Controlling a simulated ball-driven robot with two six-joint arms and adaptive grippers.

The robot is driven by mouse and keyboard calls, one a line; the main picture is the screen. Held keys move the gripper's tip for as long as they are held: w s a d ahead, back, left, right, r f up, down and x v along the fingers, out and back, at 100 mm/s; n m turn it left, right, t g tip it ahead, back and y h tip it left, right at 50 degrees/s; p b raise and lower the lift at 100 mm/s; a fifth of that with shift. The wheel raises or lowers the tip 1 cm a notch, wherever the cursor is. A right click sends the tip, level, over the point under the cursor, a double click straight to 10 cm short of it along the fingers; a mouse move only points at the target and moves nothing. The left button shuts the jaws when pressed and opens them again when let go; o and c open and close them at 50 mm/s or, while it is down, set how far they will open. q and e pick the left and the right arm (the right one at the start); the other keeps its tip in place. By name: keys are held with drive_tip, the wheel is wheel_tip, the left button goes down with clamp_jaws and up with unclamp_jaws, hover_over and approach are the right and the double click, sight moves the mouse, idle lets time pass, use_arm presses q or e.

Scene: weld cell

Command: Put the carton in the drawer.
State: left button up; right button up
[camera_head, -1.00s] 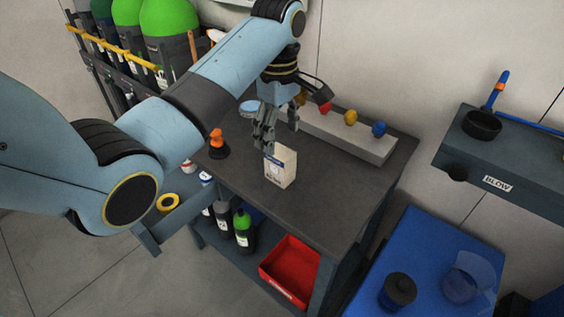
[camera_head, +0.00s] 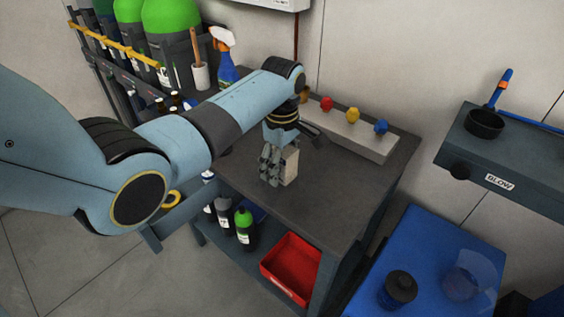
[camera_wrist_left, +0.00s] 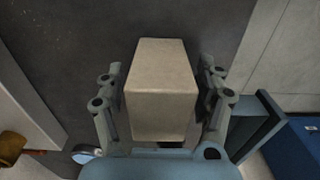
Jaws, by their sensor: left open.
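The carton (camera_head: 290,167) is a small cream box standing upright on the dark bench top, partly hidden behind my left gripper in the head view. My left gripper (camera_head: 271,176) points down around it. In the left wrist view the carton (camera_wrist_left: 161,90) sits between the two open fingers (camera_wrist_left: 163,100), one on each side, with a narrow gap at its sides. The drawer (camera_head: 168,215) appears to stick out at the left side of the bench, mostly hidden by my left arm. My right gripper is not in view.
A pale block with coloured knobs (camera_head: 350,136) lies along the back of the bench. A red bin (camera_head: 290,268) and several bottles (camera_head: 243,224) stand on the shelf below. A blue table (camera_head: 432,262) is at the right. The bench's front right top is clear.

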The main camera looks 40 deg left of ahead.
use_arm(q)
drive_tip(key=shift+c, duration=0.2)
drive_tip(key=shift+r, duration=0.15)
clamp_jaws()
